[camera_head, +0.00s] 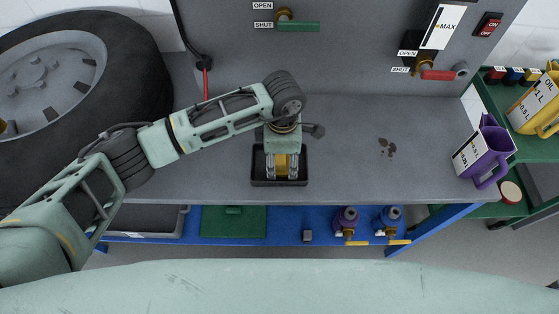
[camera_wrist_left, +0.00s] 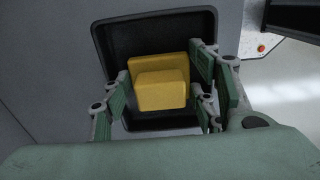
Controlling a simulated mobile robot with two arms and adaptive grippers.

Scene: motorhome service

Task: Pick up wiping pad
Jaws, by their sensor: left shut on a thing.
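The yellow wiping pad (camera_wrist_left: 162,85) sits in a black tray (camera_wrist_left: 105,35) in the left wrist view, with a raised block on its top. In the head view the pad (camera_head: 281,163) shows between the fingers, and the tray (camera_head: 258,170) stands on the grey bench. My left gripper (camera_head: 283,172) points down into the tray and is shut on the pad. Its green fingers (camera_wrist_left: 165,98) lie on both sides of the raised block in the left wrist view. I cannot tell whether the pad is clear of the tray floor. My right gripper is not in view.
The grey bench (camera_head: 340,150) is mostly clear, with dark spots (camera_head: 387,147) right of the tray. A purple jug (camera_head: 487,152) stands at the right end. Red-handled (camera_head: 437,75) and green-handled (camera_head: 298,27) valves are on the back panel. Below the bench is a blue shelf (camera_head: 285,232).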

